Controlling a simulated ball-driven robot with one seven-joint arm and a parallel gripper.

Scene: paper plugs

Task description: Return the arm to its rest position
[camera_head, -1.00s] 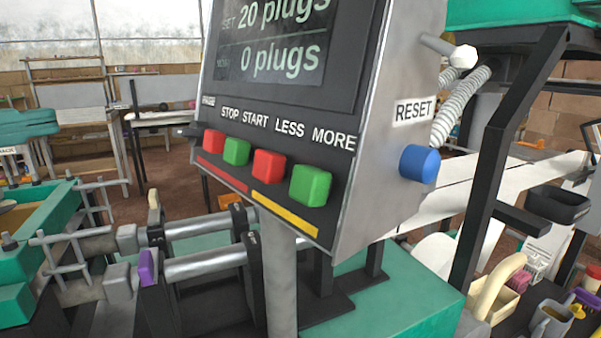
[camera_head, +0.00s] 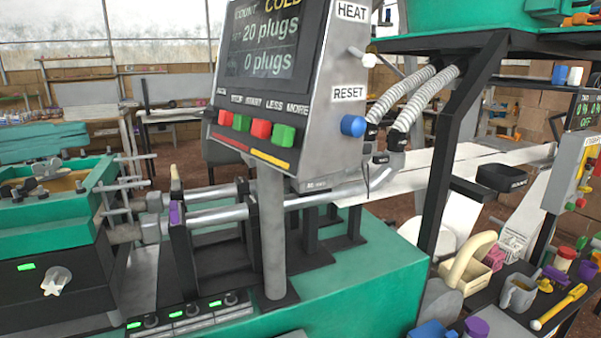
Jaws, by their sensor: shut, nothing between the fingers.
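My gripper and arm are not recognisable in the current head view, so their pose is hidden from me. The grey control box (camera_head: 335,95) stands on a post in the middle. Its dark screen (camera_head: 272,50) reads 20 plugs and 0 plugs, with the top line partly cut off. Below it are two red and two green buttons; one green button (camera_head: 283,135) is under MORE. A blue RESET button (camera_head: 353,126) and a white HEAT knob (camera_head: 369,60) are on the side face.
A green machine bed (camera_head: 370,285) fills the front, with metal rods (camera_head: 215,215) behind the post. A black frame leg (camera_head: 452,150) and grey corrugated hoses (camera_head: 410,102) stand right of the box. A cluttered dark bench (camera_head: 500,320) holds a jug (camera_head: 518,294) and a yellow tool (camera_head: 558,306).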

